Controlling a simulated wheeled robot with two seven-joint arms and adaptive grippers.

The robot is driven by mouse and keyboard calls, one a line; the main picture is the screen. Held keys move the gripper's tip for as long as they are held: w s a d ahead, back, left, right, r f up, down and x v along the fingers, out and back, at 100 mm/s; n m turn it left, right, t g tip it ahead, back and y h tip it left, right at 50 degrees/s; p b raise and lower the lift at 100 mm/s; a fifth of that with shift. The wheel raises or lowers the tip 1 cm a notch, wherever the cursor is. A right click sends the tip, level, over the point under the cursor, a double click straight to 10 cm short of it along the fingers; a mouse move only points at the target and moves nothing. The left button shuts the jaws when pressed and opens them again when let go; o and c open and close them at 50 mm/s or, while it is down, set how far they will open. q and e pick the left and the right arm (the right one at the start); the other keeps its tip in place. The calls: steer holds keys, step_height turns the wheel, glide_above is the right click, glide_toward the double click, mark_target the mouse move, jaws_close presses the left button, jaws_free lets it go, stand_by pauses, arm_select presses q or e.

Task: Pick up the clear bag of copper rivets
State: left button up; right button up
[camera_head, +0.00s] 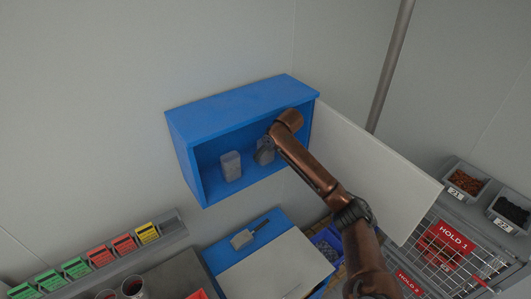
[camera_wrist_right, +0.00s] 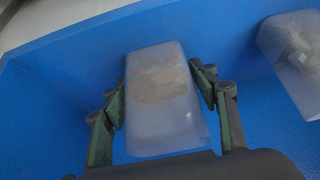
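A clear bag with brownish, copper-toned contents (camera_wrist_right: 160,85) stands in the blue cabinet, seen in the right wrist view. It is between the fingers of my right gripper (camera_wrist_right: 161,95), which are spread on both sides of it. Any contact between fingers and bag is hard to tell. In the head view my right gripper (camera_head: 266,146) reaches into the cabinet at the right-hand bag (camera_head: 264,156), partly covering it. A second clear bag with greyish contents (camera_wrist_right: 296,45) stands beside; in the head view it is the left one (camera_head: 231,166). My left gripper is not in view.
The blue cabinet (camera_head: 235,108) has its white door (camera_head: 365,165) open to the right.

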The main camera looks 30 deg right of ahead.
steer(key=shift+s, duration=0.15)
steer(key=c, duration=1)
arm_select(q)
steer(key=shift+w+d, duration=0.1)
arm_select(e)
steer(key=shift+r, duration=0.15)
